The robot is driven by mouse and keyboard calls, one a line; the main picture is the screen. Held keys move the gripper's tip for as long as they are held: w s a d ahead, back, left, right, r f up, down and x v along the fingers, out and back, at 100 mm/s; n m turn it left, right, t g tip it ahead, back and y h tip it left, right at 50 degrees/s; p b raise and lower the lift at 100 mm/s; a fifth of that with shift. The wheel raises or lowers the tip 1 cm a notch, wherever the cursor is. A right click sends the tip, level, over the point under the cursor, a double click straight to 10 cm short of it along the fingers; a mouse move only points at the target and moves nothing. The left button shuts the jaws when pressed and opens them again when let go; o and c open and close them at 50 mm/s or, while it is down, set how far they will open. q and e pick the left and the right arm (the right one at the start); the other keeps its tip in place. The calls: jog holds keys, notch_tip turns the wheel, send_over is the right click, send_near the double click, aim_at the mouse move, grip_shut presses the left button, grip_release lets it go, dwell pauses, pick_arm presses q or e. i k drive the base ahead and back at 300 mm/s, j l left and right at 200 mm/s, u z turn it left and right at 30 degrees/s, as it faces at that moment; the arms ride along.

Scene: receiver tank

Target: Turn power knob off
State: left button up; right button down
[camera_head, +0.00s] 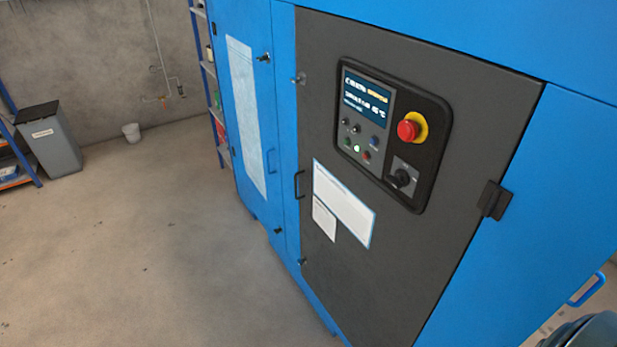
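The power knob (402,179) is a black rotary knob on a grey square plate, at the lower right of the black control panel (432,138). The panel is set in the dark grey door of a blue cabinet. Above the knob is a red emergency stop button (408,130) on a yellow ring. To the left are a lit display (366,98) and several small buttons, one glowing green-white. The knob's exact setting is too small to read. Neither of my grippers shows in this view, and nothing touches the knob.
A black latch (493,200) stands out from the door's right edge, and a handle (298,184) is at its left. White sheets (343,203) are stuck below the panel. The concrete floor at left is clear.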

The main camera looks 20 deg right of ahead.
aim_at(401, 179)
jog(key=z, duration=1.05)
